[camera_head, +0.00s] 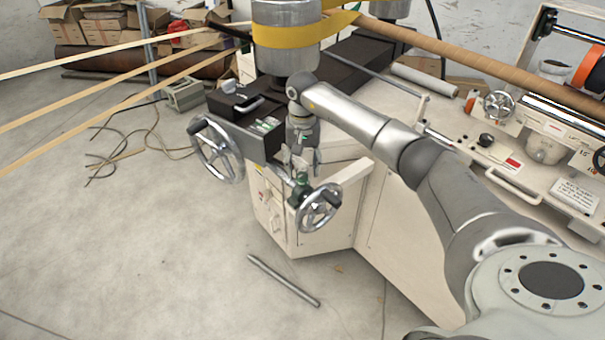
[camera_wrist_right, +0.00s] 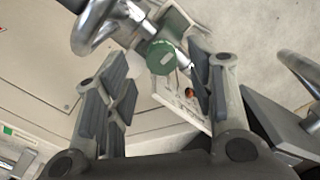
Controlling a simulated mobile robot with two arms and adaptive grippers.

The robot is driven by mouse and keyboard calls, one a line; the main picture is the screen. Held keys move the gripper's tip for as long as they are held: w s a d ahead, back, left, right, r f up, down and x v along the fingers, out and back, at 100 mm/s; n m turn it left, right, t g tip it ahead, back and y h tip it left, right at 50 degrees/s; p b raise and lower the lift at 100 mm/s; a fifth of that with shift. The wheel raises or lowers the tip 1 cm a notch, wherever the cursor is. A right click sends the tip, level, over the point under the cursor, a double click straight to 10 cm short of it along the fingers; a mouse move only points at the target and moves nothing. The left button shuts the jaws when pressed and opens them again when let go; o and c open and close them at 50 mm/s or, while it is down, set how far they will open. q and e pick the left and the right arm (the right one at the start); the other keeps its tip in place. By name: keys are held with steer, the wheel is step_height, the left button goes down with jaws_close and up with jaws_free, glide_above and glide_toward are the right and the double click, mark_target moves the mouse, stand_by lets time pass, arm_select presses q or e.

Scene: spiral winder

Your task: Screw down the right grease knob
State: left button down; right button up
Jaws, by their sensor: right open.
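The green grease knob (camera_head: 301,187) sits beside the front handwheel of the machine, just below my right gripper in the head view. In the right wrist view the round green knob (camera_wrist_right: 161,58) lies beyond and between my fingers, with a clear gap on both sides. My right gripper (camera_head: 300,163) is open and empty and points down at the knob. Its spread fingers also frame the right wrist view (camera_wrist_right: 160,82). The knob is partly covered by the gripper in the head view. My left gripper is not in view.
The chrome front handwheel (camera_head: 318,208) is close beside the knob, and a larger handwheel (camera_head: 217,149) stands to the left. A black box (camera_head: 245,133) is behind the gripper. The cream cabinet (camera_head: 315,235) is below. A metal bar (camera_head: 283,280) lies on the open floor.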

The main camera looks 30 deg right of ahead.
mark_target(303, 176)
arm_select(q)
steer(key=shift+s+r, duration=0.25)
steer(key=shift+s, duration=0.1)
arm_select(e)
steer(key=shift+a+f, duration=0.1)
steer(key=shift+f, duration=1.95)
steer(key=c, duration=1)
